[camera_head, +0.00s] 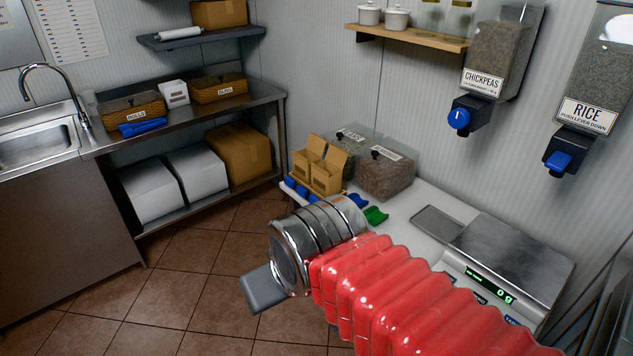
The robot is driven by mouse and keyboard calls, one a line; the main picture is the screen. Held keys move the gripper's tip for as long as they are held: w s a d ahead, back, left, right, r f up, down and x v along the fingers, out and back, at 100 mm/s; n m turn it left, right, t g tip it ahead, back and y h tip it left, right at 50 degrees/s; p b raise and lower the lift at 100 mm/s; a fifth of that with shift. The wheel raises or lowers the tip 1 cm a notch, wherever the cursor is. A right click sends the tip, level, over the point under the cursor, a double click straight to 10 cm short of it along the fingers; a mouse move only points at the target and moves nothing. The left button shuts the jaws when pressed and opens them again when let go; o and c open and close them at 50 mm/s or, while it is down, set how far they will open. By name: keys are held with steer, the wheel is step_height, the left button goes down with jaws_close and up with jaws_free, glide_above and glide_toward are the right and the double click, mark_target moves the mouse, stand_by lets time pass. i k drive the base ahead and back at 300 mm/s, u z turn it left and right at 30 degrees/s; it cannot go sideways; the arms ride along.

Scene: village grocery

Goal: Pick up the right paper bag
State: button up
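Two small open-topped tan paper bags stand close together at the far left end of the white counter (405,212), against the clear bins. The right paper bag (327,180) is upright with its top flaps spread. The left paper bag (304,162) is partly hidden behind it. My arm, with red bellows and a metal wrist, reaches in from the lower right. My gripper (266,290) shows as a grey block pointing lower left, apart from the bags and in front of them, over the floor. Its finger gap is not visible. I see nothing held in it.
Clear bins (386,175) stand beside the bags. Blue and green scoops, a green one (376,216) among them, lie on the counter. A scale (512,258) reading 0 g is at right. Chickpeas (498,60) and rice (598,95) dispensers hang above. The tiled floor is clear.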

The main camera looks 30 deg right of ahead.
mark_target(326, 177)
steer(key=i, duration=1.4)
steer(key=u, duration=1)
